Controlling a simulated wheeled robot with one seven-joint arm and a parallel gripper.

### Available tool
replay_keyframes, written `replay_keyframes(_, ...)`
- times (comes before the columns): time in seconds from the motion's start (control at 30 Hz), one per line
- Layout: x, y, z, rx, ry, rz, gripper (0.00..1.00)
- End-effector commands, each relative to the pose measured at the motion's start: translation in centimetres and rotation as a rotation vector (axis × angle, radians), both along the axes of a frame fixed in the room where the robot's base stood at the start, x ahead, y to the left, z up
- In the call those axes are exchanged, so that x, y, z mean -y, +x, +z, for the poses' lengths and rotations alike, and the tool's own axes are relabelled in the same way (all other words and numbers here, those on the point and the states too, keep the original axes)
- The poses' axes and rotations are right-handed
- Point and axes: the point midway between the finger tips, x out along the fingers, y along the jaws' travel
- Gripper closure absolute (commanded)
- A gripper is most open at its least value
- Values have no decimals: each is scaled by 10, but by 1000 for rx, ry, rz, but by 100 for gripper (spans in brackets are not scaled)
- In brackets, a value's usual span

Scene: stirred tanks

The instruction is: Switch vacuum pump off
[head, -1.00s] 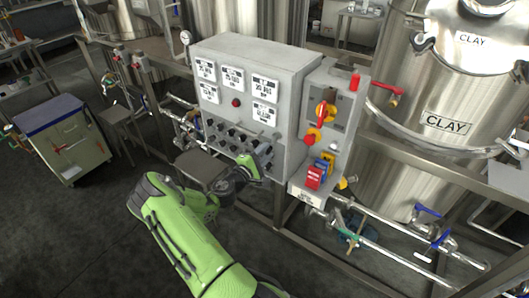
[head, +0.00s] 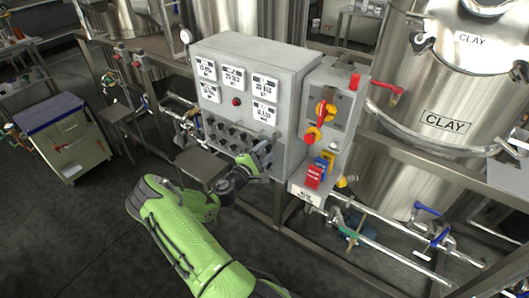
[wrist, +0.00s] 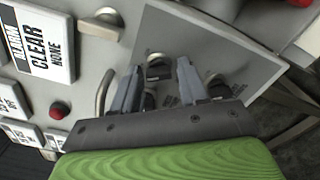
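The grey control box (head: 291,83) stands at the centre of the head view, with rows of black rotary knobs (head: 222,134) on its lower front. Their labels are too small to read, so I cannot tell which one is for the vacuum pump. My gripper (head: 268,150) is at the lower right of these rows, close to the panel face. In the wrist view my gripper (wrist: 158,80) has its two fingers apart, with a dark knob (wrist: 159,69) between and just beyond them. Another knob (wrist: 216,87) lies right of the right finger. Whether a finger touches a knob is unclear.
A narrower panel (head: 345,98) with a red-and-yellow switch (head: 325,112) and red and blue blocks adjoins on the right. Pipes with blue-handled valves (head: 428,210) run below the steel tanks. A tool cabinet (head: 68,135) stands left. Open floor lies at lower left.

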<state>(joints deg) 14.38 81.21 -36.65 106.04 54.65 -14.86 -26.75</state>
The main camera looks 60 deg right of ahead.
Motion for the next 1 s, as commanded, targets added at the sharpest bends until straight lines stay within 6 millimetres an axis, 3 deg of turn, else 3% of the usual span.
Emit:
replay_keyframes(0.07,0,0,0,0,-1,0,45)
replay_keyframes(0.33,-1,0,1,1,-2,0,45)
replay_keyframes(0.43,-11,3,0,-1,0,1,45)
replay_keyframes(0.8,-110,19,1,-1,-1,6,45)
replay_keyframes(1.0,-148,24,1,1,-2,3,45)
